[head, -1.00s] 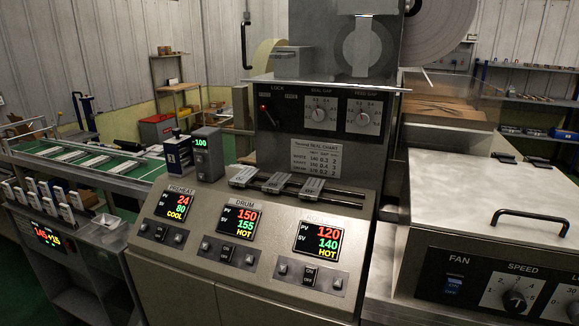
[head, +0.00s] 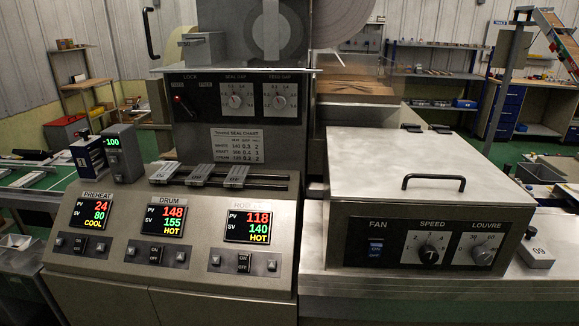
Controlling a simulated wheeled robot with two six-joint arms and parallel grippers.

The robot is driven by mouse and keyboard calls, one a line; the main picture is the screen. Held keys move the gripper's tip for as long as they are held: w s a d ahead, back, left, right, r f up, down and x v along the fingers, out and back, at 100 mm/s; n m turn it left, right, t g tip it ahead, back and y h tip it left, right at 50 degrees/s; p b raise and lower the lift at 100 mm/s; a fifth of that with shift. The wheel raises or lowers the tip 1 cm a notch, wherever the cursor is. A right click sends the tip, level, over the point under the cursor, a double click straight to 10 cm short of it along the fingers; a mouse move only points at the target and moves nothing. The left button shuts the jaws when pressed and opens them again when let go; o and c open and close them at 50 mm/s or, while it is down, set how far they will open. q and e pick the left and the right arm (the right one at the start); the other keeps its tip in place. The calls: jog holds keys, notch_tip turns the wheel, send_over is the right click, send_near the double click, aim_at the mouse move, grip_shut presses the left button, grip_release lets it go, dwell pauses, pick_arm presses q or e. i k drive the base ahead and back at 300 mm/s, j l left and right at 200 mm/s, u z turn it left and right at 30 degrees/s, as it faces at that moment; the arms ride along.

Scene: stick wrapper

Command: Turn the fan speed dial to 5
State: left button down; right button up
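The fan speed dial (head: 428,254) is a black round knob on a white numbered plate under the word SPEED. It sits in the middle of the dark fan panel (head: 389,258), on the front of the grey box at the right in the head view. A light mark shows on the knob, but its exact setting is too small to read. The blue FAN switch (head: 376,247) is left of the dial. Neither of my grippers is in view.
The grey box lid (head: 420,150) has a black handle (head: 433,181) above the panel. A metal ledge (head: 400,282) runs beneath it.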

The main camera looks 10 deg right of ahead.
aim_at(428, 255)
jog(key=l+z, duration=0.1)
jog(key=z, duration=0.65)
jog(key=l+z, duration=0.15)
jog(key=z, duration=0.25)
